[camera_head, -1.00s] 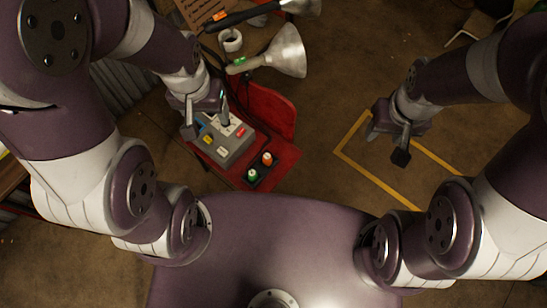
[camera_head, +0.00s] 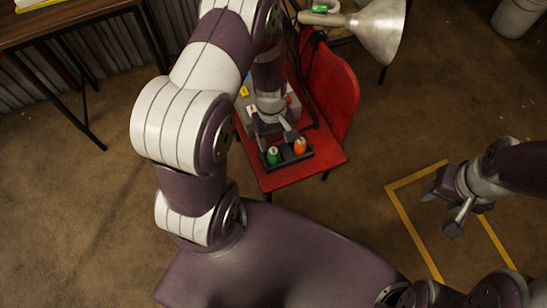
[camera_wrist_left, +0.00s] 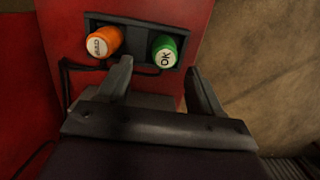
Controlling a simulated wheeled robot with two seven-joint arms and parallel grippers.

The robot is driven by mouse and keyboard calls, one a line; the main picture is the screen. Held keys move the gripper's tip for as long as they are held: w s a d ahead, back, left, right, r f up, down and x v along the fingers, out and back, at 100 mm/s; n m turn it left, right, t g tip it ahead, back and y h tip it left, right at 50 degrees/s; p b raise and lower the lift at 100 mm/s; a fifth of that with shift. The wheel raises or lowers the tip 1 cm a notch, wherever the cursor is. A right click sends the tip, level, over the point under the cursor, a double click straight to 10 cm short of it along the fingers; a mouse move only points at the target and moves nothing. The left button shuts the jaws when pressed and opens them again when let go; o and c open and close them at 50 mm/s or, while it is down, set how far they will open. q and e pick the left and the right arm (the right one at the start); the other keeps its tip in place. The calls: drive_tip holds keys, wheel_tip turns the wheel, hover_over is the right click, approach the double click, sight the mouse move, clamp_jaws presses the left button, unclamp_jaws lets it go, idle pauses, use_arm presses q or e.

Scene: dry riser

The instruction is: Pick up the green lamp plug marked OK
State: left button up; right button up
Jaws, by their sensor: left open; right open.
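The green lamp plug (camera_head: 273,155) stands in a dark tray (camera_head: 291,159) on the red chair seat (camera_head: 325,155). In the left wrist view the green plug (camera_wrist_left: 165,51) has a white top marked OK and sits right of an orange plug (camera_wrist_left: 103,42). My left gripper (camera_head: 277,141) is open and empty, just short of the tray. In the left wrist view its fingertips (camera_wrist_left: 158,66) stand apart, with the green plug beyond and between them, not visibly touched. My right gripper (camera_head: 447,212) is open and empty over the floor at the right.
A grey box (camera_head: 243,103) lies behind my left gripper on the seat, partly hidden by my arm. The red backrest (camera_head: 333,88) rises at the right. A metal lamp (camera_head: 372,28) stands behind. A table (camera_head: 60,25) is at the upper left. Yellow tape (camera_head: 402,217) marks open floor.

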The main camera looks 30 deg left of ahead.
sight(273, 150)
use_arm(q)
drive_tip(key=f+b, duration=0.1)
drive_tip(key=f, duration=0.1)
drive_tip(key=s+f+b, duration=0.1)
drive_tip(key=f, duration=0.1)
drive_tip(key=shift+d+f+b, duration=0.1)
drive_tip(key=shift+f+b, duration=0.15)
drive_tip(key=shift+b, duration=0.1)
drive_tip(key=shift+f, duration=0.4)
drive_tip(key=shift+d+r, duration=0.1)
drive_tip(key=shift+s, duration=0.1)
drive_tip(key=c, duration=1.1)
drive_tip(key=shift+r, duration=0.15)
